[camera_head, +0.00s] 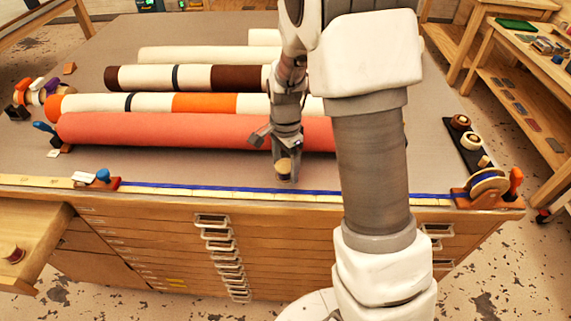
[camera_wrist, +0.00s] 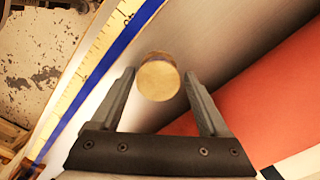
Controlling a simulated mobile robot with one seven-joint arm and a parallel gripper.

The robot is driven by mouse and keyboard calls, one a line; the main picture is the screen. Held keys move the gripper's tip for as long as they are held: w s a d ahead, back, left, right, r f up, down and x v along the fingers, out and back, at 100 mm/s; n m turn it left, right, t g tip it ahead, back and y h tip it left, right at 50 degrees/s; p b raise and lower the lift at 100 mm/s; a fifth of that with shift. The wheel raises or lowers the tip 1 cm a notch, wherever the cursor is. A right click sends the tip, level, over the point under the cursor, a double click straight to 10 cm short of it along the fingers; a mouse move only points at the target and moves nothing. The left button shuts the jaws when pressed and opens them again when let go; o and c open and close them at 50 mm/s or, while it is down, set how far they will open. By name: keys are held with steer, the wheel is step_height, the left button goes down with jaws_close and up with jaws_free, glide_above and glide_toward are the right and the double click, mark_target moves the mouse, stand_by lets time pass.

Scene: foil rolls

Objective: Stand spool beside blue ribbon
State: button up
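The spool (camera_head: 284,166) is a small tan cylinder, upright as far as I can tell, near the front edge of the worktable. The wrist view shows its round top (camera_wrist: 158,80) between my fingertips. My gripper (camera_head: 284,158) points down over it; in the wrist view the fingers (camera_wrist: 159,74) stand on either side.
A yellow measuring strip (camera_wrist: 88,50) lies along the ribbon. A coral roll (camera_head: 190,132) lies behind the spool, with more rolls beyond. A tape dispenser (camera_head: 488,188) stands at the front right corner, a blue-knobbed clamp (camera_head: 102,178) at left. Bare tabletop lies between roll and ribbon.

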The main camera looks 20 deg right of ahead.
mark_target(285, 165)
steer(key=shift+o, duration=0.3)
steer(key=shift+r, duration=0.1)
step_height(285, 165, up, 12)
steer(key=p, duration=0.1)
steer(key=s+r+n+t, duration=0.2)
steer(key=s+r+n, duration=0.3)
steer(key=s, duration=0.5)
steer(key=s+r+n+t, duration=0.3)
steer(key=s+r+n, duration=0.3)
steer(key=s+n, duration=0.2)
steer(key=shift+s+a+n+t, duration=0.2)
steer(key=shift+s+n+t, duration=0.15)
steer(key=shift+s, duration=0.9)
steer(key=c, duration=0.6)
steer(key=shift+a, duration=0.2)
